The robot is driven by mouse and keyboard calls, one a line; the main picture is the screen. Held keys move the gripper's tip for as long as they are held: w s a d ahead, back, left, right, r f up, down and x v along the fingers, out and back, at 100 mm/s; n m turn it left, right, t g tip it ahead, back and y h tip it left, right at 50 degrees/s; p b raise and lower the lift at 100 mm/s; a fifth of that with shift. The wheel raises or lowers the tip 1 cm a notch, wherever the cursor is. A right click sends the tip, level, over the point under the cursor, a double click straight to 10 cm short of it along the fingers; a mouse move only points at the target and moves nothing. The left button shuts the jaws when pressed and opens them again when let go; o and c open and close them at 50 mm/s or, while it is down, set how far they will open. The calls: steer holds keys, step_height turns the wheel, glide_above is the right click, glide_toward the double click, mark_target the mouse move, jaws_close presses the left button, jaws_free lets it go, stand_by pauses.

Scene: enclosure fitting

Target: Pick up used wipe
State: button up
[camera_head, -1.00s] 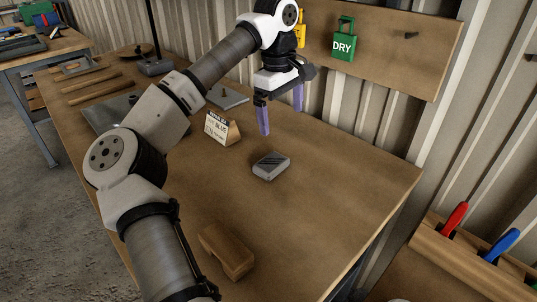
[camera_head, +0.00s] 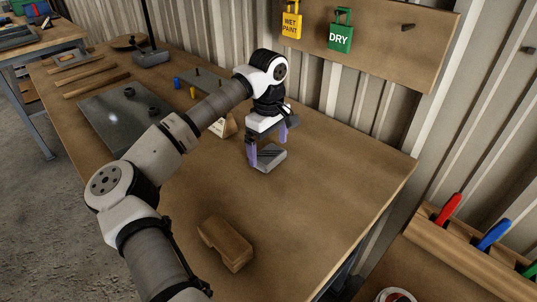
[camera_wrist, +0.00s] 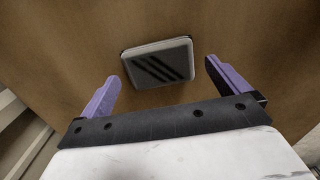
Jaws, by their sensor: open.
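The used wipe looks like a small pale grey pad with dark diagonal stripes on top. It lies flat on the wooden workbench, and in the head view the wipe (camera_head: 271,161) is partly hidden by my gripper (camera_head: 267,150). The gripper is open and empty, its two purple fingers pointing down close above the wipe. In the wrist view the wipe (camera_wrist: 158,63) lies between and just beyond the fingertips of my gripper (camera_wrist: 162,72). I cannot tell the exact height of the fingertips over the bench.
A brown wooden block (camera_head: 226,243) lies on the workbench (camera_head: 330,200) at the front. A small sign (camera_head: 227,126) stands behind my arm. A metal plate (camera_head: 120,115) and wooden sticks lie at the left. Green DRY (camera_head: 340,37) and yellow WET PAINT (camera_head: 291,24) tags hang behind.

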step_height(320, 180, down, 2)
steer(key=c, duration=0.9)
steer(key=shift+r, duration=0.15)
